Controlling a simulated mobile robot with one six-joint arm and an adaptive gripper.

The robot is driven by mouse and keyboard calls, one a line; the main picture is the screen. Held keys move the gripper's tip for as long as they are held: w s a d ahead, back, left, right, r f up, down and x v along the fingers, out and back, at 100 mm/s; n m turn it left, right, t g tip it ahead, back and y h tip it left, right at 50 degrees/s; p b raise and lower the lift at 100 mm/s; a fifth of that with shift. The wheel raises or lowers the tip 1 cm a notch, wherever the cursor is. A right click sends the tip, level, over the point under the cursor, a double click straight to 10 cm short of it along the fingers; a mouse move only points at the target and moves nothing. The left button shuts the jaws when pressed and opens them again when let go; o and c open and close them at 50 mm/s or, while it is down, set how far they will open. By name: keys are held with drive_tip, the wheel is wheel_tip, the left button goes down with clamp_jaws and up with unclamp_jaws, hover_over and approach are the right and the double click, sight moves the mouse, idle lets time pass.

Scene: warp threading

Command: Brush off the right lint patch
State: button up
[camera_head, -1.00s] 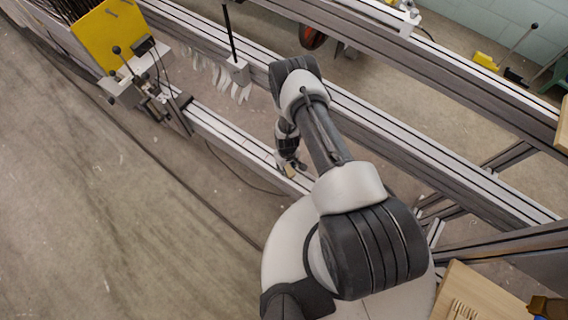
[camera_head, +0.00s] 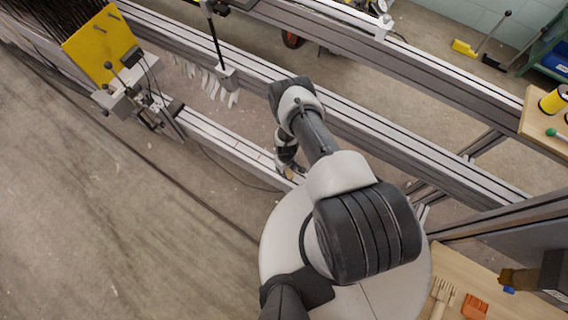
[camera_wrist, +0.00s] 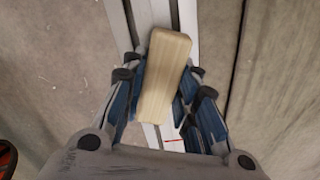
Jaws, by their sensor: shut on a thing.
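My gripper (camera_wrist: 158,95) is shut on a pale wooden block (camera_wrist: 165,75), which looks like the back of a brush. The block stands between the blue fingers in the wrist view, tilted slightly, over a light metal rail (camera_wrist: 151,14). Its underside is hidden, so I cannot tell whether it touches the rail. In the head view my gripper (camera_head: 287,170) is low at the near light rail (camera_head: 232,147), small and partly covered by my arm. I cannot make out the right lint patch for certain in either view.
A yellow plate (camera_head: 100,45) and a clamp unit stand at the upper left. White strips (camera_head: 212,84) hang by a dark post. Longer beams (camera_head: 400,140) run behind my arm. A wooden table (camera_head: 480,272) at lower right holds a comb (camera_head: 442,294) and an orange piece (camera_head: 474,306). Floor at left is clear.

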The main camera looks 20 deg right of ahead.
sight(293, 174)
drive_tip(key=shift+s+d+p, duration=0.25)
drive_tip(key=shift+s+p, duration=0.25)
drive_tip(key=shift+p, duration=0.1)
drive_tip(key=shift+s+d+p, duration=0.25)
drive_tip(key=shift+s+p, duration=0.25)
drive_tip(key=shift+p, duration=0.1)
drive_tip(key=shift+s+d+f+p, duration=0.1)
drive_tip(key=shift+s+d+p, duration=0.45)
drive_tip(key=shift+s+p, duration=0.3)
drive_tip(key=shift+s+d+p, duration=0.35)
drive_tip(key=shift+s+p, duration=0.15)
drive_tip(key=shift+s, duration=0.05)
drive_tip(key=shift+s+d, duration=0.65)
drive_tip(key=shift+w+f+b, duration=0.1)
drive_tip(key=shift+b, duration=0.25)
drive_tip(key=shift+c, duration=0.4)
